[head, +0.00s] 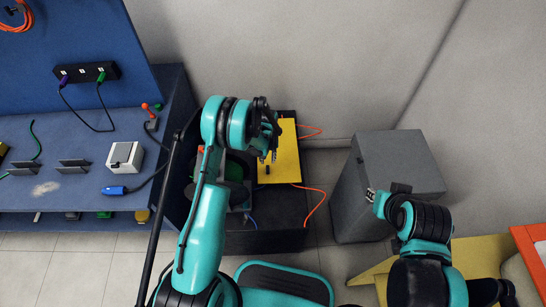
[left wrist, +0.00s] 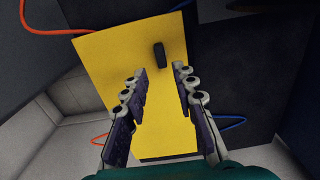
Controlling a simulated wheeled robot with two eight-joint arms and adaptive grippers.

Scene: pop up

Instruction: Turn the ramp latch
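A yellow panel (head: 287,168) stands on a dark box in the head view. It fills the middle of the left wrist view (left wrist: 118,62). A small black latch handle (left wrist: 159,54) sticks out of the panel near its upper right part; a small dark piece, likely this latch, shows in the head view (head: 267,170). My left gripper (head: 268,158) is over the panel's left side. In the left wrist view its two fingers (left wrist: 158,75) are apart with nothing between them, and the latch lies just past their tips. My right gripper (head: 371,195) is at a grey bin, its fingers too small to read.
The dark box (head: 262,238) carries the panel, with orange cables (head: 316,205) beside it. A grey bin (head: 400,160) stands to the right. A blue workbench (head: 70,195) with a power strip (head: 87,72) and a white switch box (head: 125,156) is at left.

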